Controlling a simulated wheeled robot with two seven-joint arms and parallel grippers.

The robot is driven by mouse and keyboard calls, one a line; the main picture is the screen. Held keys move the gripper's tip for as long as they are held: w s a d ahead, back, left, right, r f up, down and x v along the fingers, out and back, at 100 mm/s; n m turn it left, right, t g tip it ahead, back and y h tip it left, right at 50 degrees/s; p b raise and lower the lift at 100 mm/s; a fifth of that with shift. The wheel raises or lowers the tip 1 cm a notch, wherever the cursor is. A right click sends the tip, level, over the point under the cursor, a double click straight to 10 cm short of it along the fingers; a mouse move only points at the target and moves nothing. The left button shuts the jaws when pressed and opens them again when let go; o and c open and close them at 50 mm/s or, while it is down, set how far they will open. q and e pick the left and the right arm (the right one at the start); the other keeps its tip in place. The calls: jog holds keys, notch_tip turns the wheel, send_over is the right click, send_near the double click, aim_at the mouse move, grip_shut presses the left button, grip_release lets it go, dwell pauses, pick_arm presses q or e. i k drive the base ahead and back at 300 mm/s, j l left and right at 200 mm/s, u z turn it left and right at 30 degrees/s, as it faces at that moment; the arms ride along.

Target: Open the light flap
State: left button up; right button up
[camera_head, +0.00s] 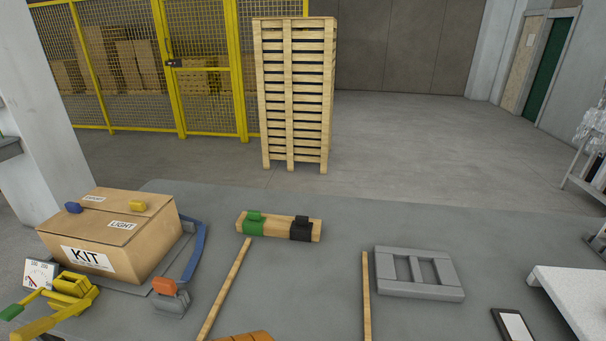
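A brown cardboard box (150,250) marked KIT stands at the left of the grey table. Its top looks closed, with the flaps lying flat. The light flap (95,227), with a LIGHT label (122,225), is the near part of the top. The far flap (110,194) has a smaller label that I cannot read surely. A blue knob (73,207) and a yellow knob (137,205) sit on the top near the seam. I cannot tell surely which flap each belongs to. Neither of my grippers is in view.
A yellow tool (70,290) and a dial gauge (39,274) lie before the box. A blue bar (194,252) and an orange-topped grey piece (170,298) lie to its right.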

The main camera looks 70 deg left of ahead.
aim_at(111, 229)
jog(key=u, duration=3.55)
jog(key=i+j+z, duration=0.15)
jog(key=j+z, duration=0.15)
